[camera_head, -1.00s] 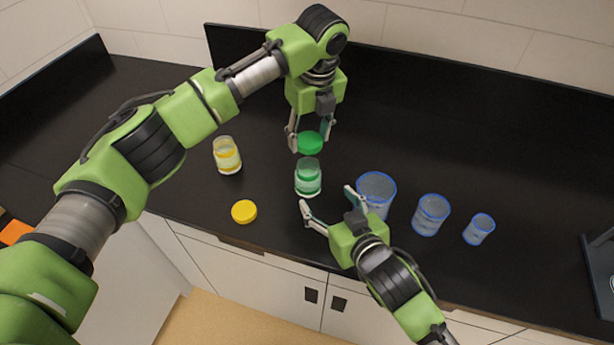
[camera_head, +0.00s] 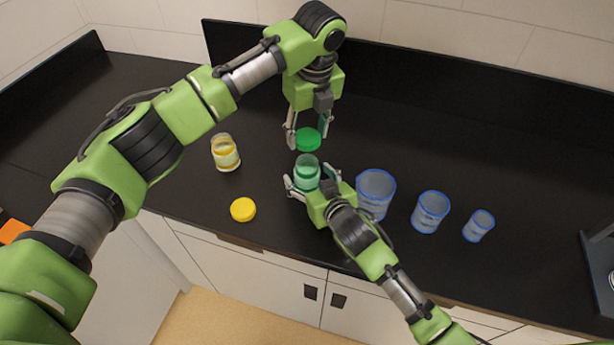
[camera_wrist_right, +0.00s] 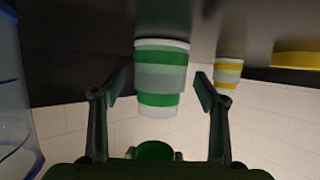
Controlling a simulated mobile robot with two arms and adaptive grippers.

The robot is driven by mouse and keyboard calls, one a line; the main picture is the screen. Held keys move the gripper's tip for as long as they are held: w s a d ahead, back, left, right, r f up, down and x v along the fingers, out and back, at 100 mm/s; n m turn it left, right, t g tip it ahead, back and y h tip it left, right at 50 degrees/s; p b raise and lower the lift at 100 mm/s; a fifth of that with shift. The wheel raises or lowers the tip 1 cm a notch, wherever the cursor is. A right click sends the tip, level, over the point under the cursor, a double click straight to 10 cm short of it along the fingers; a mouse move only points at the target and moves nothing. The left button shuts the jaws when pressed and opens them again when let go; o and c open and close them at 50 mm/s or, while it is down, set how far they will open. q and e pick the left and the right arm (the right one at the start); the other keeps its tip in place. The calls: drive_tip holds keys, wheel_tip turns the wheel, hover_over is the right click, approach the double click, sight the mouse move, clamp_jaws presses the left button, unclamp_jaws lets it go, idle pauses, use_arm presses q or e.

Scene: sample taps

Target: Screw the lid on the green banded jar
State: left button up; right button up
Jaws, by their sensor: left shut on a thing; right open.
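The green banded jar (camera_head: 307,172) stands on the black counter; it also shows in the right wrist view (camera_wrist_right: 161,78), with green bands on its wall. The green lid (camera_head: 308,140) is held by my left gripper (camera_head: 307,136), just behind and above the jar, apart from it. In the right wrist view the lid (camera_wrist_right: 155,150) shows below the jar in the picture. My right gripper (camera_head: 309,184) is open, its fingers on either side of the jar; it also shows in the right wrist view (camera_wrist_right: 158,92), with gaps between fingers and jar.
A yellow banded jar (camera_head: 226,153) stands to the left, with a yellow lid (camera_head: 243,209) on the counter in front of it. Blue-rimmed containers, a large one (camera_head: 376,190), a medium one (camera_head: 431,211) and a small one (camera_head: 479,226), stand to the right, the large one close to my right gripper.

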drive_tip(key=shift+w+a+f, duration=0.1)
drive_tip(key=shift+w, duration=0.1)
drive_tip(key=c, duration=1.7)
use_arm(q)
hover_over(307, 162)
drive_tip(key=shift+f, duration=2.45)
drive_tip(key=shift+f, duration=0.9)
drive_tip(key=shift+s+f, duration=0.1)
drive_tip(key=shift+f, duration=0.45)
